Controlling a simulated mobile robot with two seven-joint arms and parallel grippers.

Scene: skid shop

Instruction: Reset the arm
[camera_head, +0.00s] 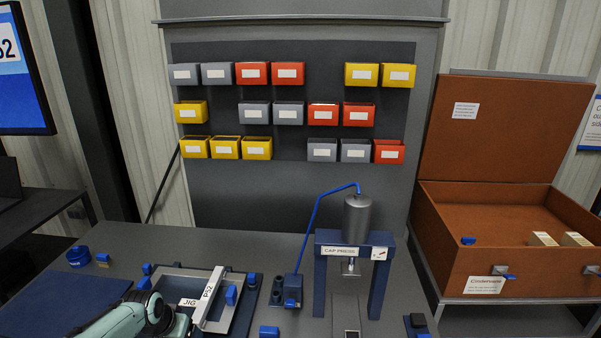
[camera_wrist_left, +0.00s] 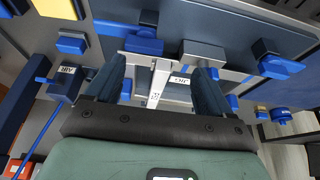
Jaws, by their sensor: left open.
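My left arm (camera_head: 125,317) comes in low at the left of the head view, teal and white, over the front edge of the jig. In the left wrist view my left gripper (camera_wrist_left: 158,82) is open, its two dark fingers apart. A pale labelled bar (camera_wrist_left: 161,82) shows between the fingertips; I cannot tell whether it is at their height or below. The jig (camera_head: 190,302), a grey plate with a pale bar marked P02 (camera_head: 209,292) across it and blue clamps, lies beside the arm. My right gripper is in neither view.
A cap press (camera_head: 355,252) stands right of the jig, with a blue hose and a small blue valve block (camera_head: 292,288). A blue mat (camera_head: 60,304) lies at left. Rows of bins (camera_head: 252,73) hang behind. An open brown crate (camera_head: 470,235) stands at right.

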